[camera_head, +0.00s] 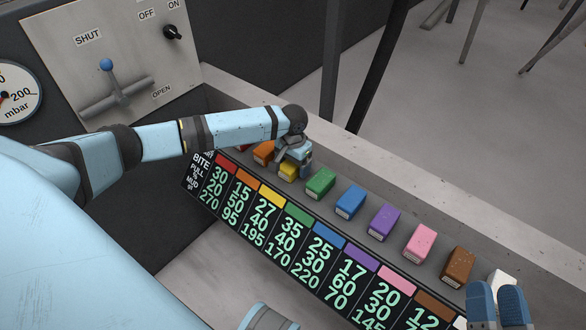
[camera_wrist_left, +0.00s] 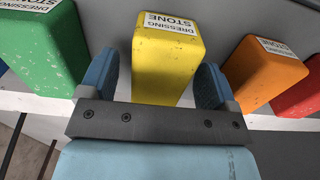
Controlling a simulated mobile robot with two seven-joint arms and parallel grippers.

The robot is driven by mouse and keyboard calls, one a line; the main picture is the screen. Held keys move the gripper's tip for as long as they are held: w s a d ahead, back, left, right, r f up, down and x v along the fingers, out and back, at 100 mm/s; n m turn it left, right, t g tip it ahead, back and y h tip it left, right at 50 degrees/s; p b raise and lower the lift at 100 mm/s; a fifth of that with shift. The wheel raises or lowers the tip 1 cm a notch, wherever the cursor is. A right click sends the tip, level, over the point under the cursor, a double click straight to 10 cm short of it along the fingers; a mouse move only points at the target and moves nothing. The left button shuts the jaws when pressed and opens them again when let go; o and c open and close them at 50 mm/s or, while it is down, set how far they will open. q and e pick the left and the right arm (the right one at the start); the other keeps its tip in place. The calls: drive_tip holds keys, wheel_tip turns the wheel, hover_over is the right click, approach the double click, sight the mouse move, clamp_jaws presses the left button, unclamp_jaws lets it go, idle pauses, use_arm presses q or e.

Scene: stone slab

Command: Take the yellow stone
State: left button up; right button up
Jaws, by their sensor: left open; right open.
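The yellow stone (camera_head: 288,172) sits in a row of coloured stones on the slab's ledge, partly covered by my left gripper (camera_head: 292,158) in the head view. In the left wrist view the yellow stone (camera_wrist_left: 168,50), labelled "DRESSING STONE", stands between the two blue fingers of my left gripper (camera_wrist_left: 155,82). These fingers are open, one on each side of it, with a visible gap at least on the right. My right gripper (camera_head: 497,306) is at the bottom right of the head view, open, near the white stone (camera_head: 502,279).
The orange stone (camera_head: 264,152) and green stone (camera_head: 320,184) flank the yellow one closely. Blue (camera_head: 350,202), purple (camera_head: 384,222), pink (camera_head: 420,243) and brown (camera_head: 457,266) stones continue rightward. A numbered board (camera_head: 300,242) runs in front. A lever panel (camera_head: 110,55) stands at upper left.

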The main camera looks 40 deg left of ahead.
use_arm(q)
drive_tip(key=c, duration=1.1)
